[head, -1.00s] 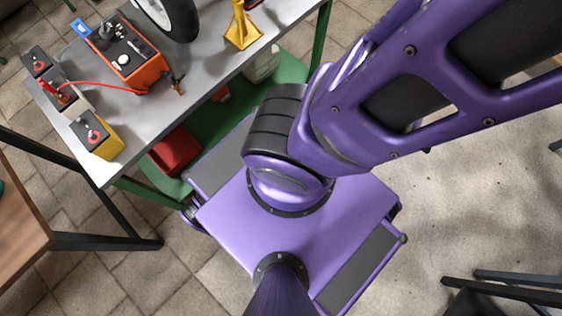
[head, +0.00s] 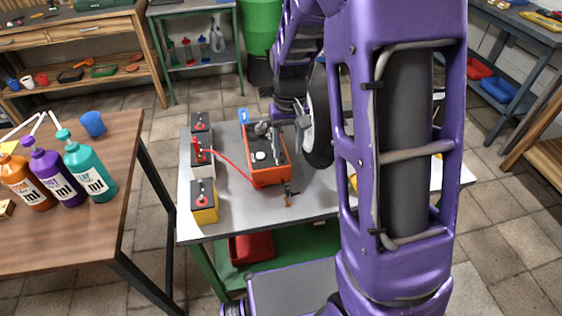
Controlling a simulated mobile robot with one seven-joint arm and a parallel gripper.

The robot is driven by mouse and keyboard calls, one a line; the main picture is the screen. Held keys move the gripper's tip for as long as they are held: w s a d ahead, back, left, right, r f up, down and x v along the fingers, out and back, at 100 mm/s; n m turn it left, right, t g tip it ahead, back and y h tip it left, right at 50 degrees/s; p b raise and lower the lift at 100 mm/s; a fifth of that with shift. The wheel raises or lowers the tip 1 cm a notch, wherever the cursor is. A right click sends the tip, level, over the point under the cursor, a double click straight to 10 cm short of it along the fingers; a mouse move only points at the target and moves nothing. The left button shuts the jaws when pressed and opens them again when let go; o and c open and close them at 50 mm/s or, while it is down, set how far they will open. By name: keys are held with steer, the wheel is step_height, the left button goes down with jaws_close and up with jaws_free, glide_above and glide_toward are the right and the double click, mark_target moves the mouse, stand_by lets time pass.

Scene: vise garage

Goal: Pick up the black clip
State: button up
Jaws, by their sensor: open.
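The black clip (head: 289,193) is small and dark with a copper-coloured part. It lies on the grey worktable (head: 320,205), just in front of the right front corner of the orange charger box (head: 270,176). My gripper (head: 276,142) is in the head view above the charger's top, behind the clip and apart from it. It is open, and I see nothing between its fingers. A red cable (head: 233,165) runs from the charger to a red clip (head: 198,154) on the middle battery.
Three batteries stand along the table's left edge, the front one yellow (head: 204,206). A black tyre (head: 318,130) stands right of the charger, close to my arm. A wooden table (head: 60,232) with bottles is at left. The tabletop's front strip is clear.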

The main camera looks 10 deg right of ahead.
steer(key=b, duration=0.2)
glide_above(288, 186)
steer(key=f, duration=1)
steer(key=shift+w+a+f, duration=0.2)
steer(key=shift+a+f, duration=0.1)
steer(key=shift+f, duration=0.05)
steer(key=shift+s+d+f, duration=0.1)
steer(key=shift+d+f, duration=0.05)
steer(key=shift+f, duration=1.2)
steer(key=shift+s+d+f, duration=0.1)
steer(key=shift+f, duration=1.25)
steer(key=shift+c, duration=0.3)
jaws_close()
